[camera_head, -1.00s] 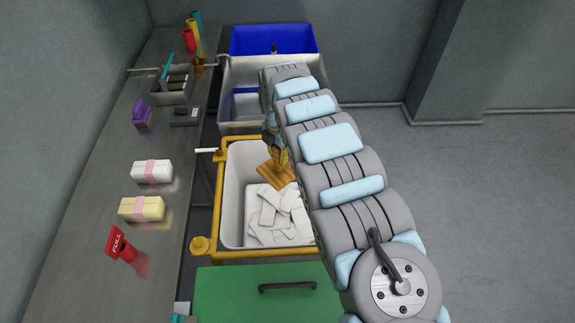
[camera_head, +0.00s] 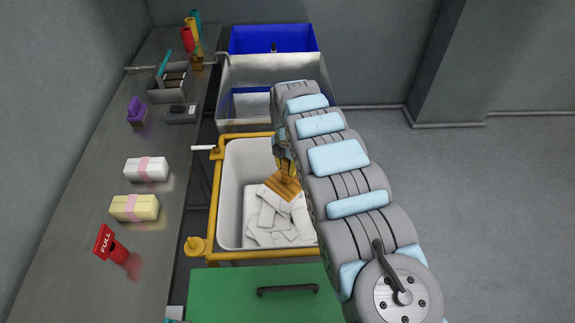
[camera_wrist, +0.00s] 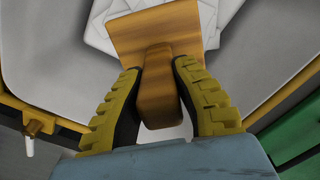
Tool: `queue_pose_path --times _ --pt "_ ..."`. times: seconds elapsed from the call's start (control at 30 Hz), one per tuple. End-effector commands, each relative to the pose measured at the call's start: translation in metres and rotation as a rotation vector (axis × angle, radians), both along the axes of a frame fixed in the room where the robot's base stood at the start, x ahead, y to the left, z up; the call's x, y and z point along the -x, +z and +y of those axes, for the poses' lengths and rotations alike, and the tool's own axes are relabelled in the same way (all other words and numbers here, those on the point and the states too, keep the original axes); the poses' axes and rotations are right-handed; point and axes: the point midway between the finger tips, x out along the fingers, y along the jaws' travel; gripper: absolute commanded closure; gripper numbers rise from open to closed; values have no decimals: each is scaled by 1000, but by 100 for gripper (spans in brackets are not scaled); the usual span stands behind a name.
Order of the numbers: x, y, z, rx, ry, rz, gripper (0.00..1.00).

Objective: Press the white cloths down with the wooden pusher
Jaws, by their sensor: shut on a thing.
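The wooden pusher (camera_head: 284,184) is a flat tan board with a block handle. My gripper (camera_wrist: 158,92) is shut on the handle, with one yellow-ridged finger on each side. In the head view my gripper (camera_head: 284,162) is partly hidden by my arm. The white cloths (camera_head: 268,220) lie in a loose heap in the near part of the white tub (camera_head: 232,190). The board is at the heap's far edge and overlaps some cloths in the picture; I cannot tell whether it touches them. In the wrist view the cloths (camera_wrist: 100,22) show beyond the board.
A yellow frame (camera_head: 216,195) surrounds the tub. A green lid or panel (camera_head: 235,290) with a dark handle lies in front. Metal and blue bins (camera_head: 272,40) stand behind. The left counter (camera_head: 85,220) holds wrapped bundles and a red FULL sign (camera_head: 105,242).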

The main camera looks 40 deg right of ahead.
Motion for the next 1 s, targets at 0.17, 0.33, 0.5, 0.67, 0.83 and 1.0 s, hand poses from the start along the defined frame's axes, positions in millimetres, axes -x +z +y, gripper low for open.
queue_pose_path --times 0.17,0.33,0.5,0.67,0.83,1.0 --pt "-1 -24 0 1 0 -1 100" --pt "-1 -44 0 0 0 -2 100" --pt "0 -63 0 0 -1 -2 100" --pt "0 -82 0 0 0 -1 100" --pt "0 -101 0 0 0 0 100" --pt "0 -120 0 0 0 0 100"
